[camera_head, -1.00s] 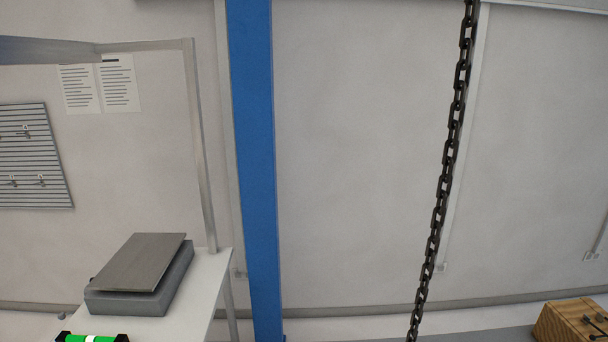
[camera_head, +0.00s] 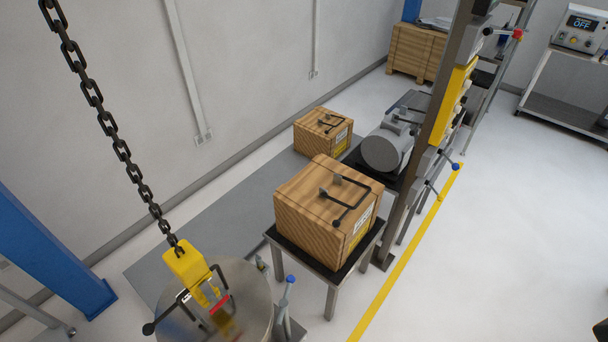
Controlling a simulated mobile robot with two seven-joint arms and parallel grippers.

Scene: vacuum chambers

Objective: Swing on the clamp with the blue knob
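A blue knob (camera_head: 290,279) tops a grey upright lever beside a round metal lid or vessel (camera_head: 262,300) at the bottom of the head view. Its lower part is cut off by the frame, so I cannot tell how it is seated. A second blue knob (camera_head: 455,166) is on the end of a thin arm by the tall grey post. I cannot tell which of the two belongs to the task's clamp.
A yellow hoist hook (camera_head: 187,272) hangs on a black chain (camera_head: 122,150) over the round lid. A wooden crate (camera_head: 305,212) stands on a small table beside it. A blue post (camera_head: 45,255) is at left. Clear floor (camera_head: 500,250) lies right of the yellow line.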

